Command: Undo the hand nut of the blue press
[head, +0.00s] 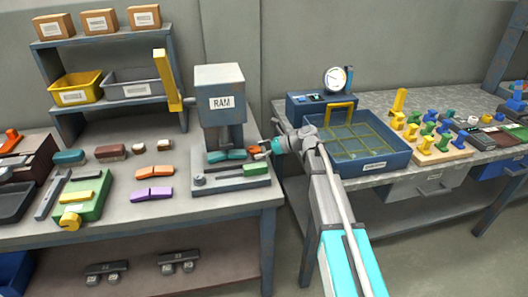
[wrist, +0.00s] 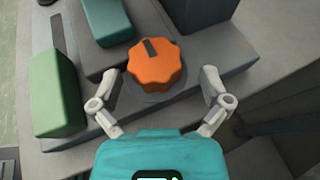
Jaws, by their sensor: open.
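The grey-blue press marked RAM (head: 219,78) stands on the left bench. An orange scalloped hand nut (wrist: 155,66) with a dark mark on its top sits on a round grey seat in the wrist view. In the head view only a small orange part (head: 254,150) of it shows at the press's lower right, partly hidden by my gripper (head: 268,149). In the wrist view my gripper (wrist: 160,86) is open, with one finger on each side of the nut's near edge. I see gaps between the fingers and the nut.
A teal piece (wrist: 107,20) and a green block (wrist: 57,95) lie left of the nut in the wrist view. A yellow lever (head: 167,80) stands left of the press. A blue tray (head: 375,160) is on the right bench, across a gap.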

